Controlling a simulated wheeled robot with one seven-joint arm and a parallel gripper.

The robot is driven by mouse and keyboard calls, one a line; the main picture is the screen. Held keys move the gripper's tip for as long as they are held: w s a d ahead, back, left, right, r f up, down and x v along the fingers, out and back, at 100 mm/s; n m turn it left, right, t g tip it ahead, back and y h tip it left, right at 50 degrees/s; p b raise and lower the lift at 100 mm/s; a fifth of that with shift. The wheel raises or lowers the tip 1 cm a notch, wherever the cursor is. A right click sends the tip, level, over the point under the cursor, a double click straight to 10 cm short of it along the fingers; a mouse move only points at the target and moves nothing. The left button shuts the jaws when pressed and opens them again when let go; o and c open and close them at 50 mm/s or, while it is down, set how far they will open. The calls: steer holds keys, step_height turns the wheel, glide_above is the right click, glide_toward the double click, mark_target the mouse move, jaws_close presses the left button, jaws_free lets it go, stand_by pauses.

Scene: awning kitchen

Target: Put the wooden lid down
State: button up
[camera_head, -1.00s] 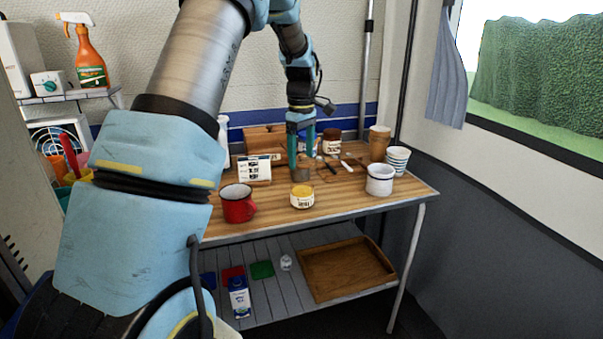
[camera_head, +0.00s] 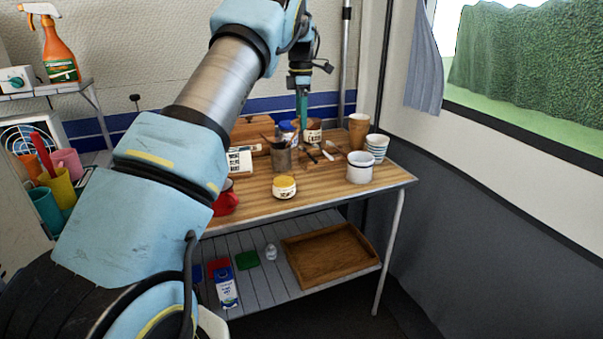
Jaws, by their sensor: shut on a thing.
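My gripper (camera_head: 302,112) is a slim teal pair of fingers pointing down over the back of the wooden-topped table (camera_head: 255,207). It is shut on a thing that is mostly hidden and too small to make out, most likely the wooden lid. The fingertips are in front of or beside a jar with a reddish-brown top (camera_head: 314,133) and a blue-lidded jar (camera_head: 288,128). I cannot tell whether they touch. A metal can with brushes (camera_head: 281,160) stands nearer the camera.
A yellow-lidded jar (camera_head: 284,187), a red mug (camera_head: 224,203), a white enamel mug (camera_head: 359,172), a striped cup (camera_head: 377,151) and a tan cup (camera_head: 358,127) stand around. Small tools (camera_head: 328,154) lie mid-table. A brown wooden item (camera_head: 252,130) stands at the back left.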

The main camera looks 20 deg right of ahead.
mark_target(301, 176)
step_height(301, 176, down, 17)
steer(key=p, duration=0.2)
steer(key=shift+f+p, duration=0.15)
steer(key=shift+p, duration=0.25)
steer(key=shift+f, duration=0.2)
steer(key=o, duration=1.1)
steer(key=shift+o, duration=0.2)
steer(key=shift+r, duration=0.15)
